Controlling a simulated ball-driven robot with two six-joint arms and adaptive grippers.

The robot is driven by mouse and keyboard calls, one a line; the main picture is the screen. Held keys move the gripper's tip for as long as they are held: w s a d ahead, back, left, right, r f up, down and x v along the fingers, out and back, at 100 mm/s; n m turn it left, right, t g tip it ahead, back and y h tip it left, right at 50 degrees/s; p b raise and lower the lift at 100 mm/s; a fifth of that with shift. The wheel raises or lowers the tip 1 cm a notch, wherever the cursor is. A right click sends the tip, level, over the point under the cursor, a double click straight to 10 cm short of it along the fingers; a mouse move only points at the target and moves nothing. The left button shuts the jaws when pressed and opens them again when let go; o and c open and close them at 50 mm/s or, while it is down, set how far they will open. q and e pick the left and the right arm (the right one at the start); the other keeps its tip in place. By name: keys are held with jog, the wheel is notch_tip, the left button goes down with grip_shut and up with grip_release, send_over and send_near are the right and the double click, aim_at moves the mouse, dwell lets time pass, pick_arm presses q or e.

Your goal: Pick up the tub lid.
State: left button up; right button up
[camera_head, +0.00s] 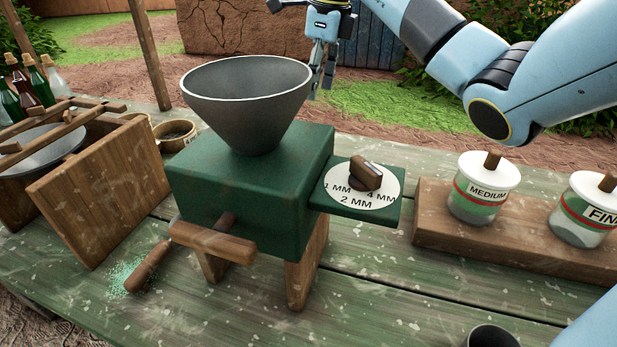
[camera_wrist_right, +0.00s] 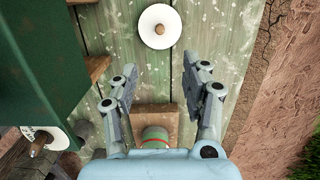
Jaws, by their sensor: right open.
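A round white lid (camera_wrist_right: 158,26) with a brown knob lies on the green plank table in the right wrist view, beyond my fingertips. I cannot make it out in the head view. My right gripper (camera_head: 321,86) hangs pointing down behind the funnel in the head view. In the wrist view the right gripper (camera_wrist_right: 160,68) is open and empty, its fingers apart and short of the lid. A tub (camera_wrist_right: 153,137) with green and red bands shows between the fingers' bases, partly covered by my palm; its top is not clear. My left gripper is not in view.
The green grinder (camera_head: 240,190) with its grey funnel (camera_head: 245,105) stands close to my right gripper. Two tubs, MEDIUM (camera_head: 480,190) and FINE (camera_head: 588,215), have white knobbed lids on and stand on a wooden block (camera_head: 440,235). Bottles (camera_head: 40,85) stand at left.

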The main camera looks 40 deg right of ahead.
jog(key=f+b, duration=0.3)
jog(key=f, duration=0.2)
jog(key=f+b, duration=0.4)
jog(key=f, duration=0.1)
jog(key=w+f+b, duration=0.1)
jog(key=f+b, duration=0.3)
jog(key=f, duration=0.1)
jog(key=shift+f, duration=0.35)
jog(key=f+b, duration=0.2)
jog(key=f, duration=0.1)
jog(key=f+b, duration=0.1)
jog(key=f, duration=0.1)
jog(key=shift+w+a, duration=0.2)
jog(key=shift+a, duration=0.05)
jog(key=shift+r, duration=0.1)
grip_shut()
